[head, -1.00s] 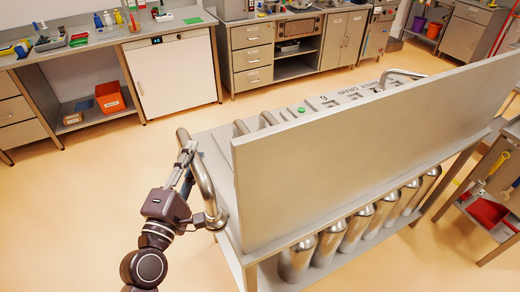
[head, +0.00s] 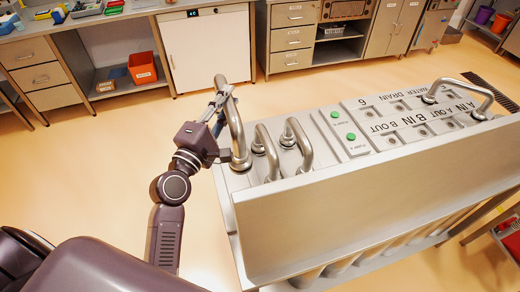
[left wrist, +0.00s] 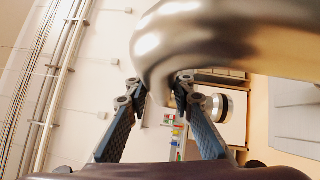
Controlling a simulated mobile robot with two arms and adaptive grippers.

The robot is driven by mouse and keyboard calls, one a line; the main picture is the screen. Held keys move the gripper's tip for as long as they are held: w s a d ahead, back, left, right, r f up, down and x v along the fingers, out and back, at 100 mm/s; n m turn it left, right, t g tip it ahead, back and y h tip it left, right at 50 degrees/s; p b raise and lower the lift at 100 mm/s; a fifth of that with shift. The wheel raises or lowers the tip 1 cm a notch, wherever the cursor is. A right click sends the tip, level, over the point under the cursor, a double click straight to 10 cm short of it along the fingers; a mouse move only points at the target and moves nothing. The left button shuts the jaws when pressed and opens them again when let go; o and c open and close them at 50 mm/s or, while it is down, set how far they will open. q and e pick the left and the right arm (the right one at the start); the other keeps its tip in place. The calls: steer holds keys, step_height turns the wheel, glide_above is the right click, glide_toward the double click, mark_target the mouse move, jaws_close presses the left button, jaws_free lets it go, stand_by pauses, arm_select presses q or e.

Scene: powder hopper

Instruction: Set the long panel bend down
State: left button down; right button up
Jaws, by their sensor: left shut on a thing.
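The long panel bend (head: 234,122) is a shiny curved metal tube standing roughly upright at the left end of the panel (head: 325,148). My left gripper (head: 221,99) is shut on its upper part. In the left wrist view the bend (left wrist: 215,35) looms large across the top, with the left fingertips (left wrist: 162,86) close against it. The bend's lower end meets or overlaps a round collar near the panel's left edge; I cannot tell whether it rests there or hovers. My right gripper is not in view.
Two shorter bends (head: 266,152) (head: 298,146) stand just right of the held one. Another bend (head: 462,92) spans ports at the panel's far right. A tall metal plate (head: 380,195) walls the near side. Open floor (head: 110,165) lies left; cabinets (head: 290,42) stand behind.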

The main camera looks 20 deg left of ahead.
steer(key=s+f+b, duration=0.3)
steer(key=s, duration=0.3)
arm_select(q)
step_height(320, 180, down, 18)
steer(key=b, duration=0.5)
steer(key=shift+s+b, duration=0.3)
steer(key=shift+b, duration=0.05)
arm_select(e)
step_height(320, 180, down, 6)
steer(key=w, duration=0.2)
arm_select(q)
steer(key=shift+r, duration=0.1)
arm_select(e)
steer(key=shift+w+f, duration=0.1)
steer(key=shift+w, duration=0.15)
arm_select(q)
steer(key=c, duration=1.8)
jaws_free()
steer(key=shift+s+f, duration=0.1)
steer(key=shift+f, duration=0.2)
steer(key=shift+o, duration=0.6)
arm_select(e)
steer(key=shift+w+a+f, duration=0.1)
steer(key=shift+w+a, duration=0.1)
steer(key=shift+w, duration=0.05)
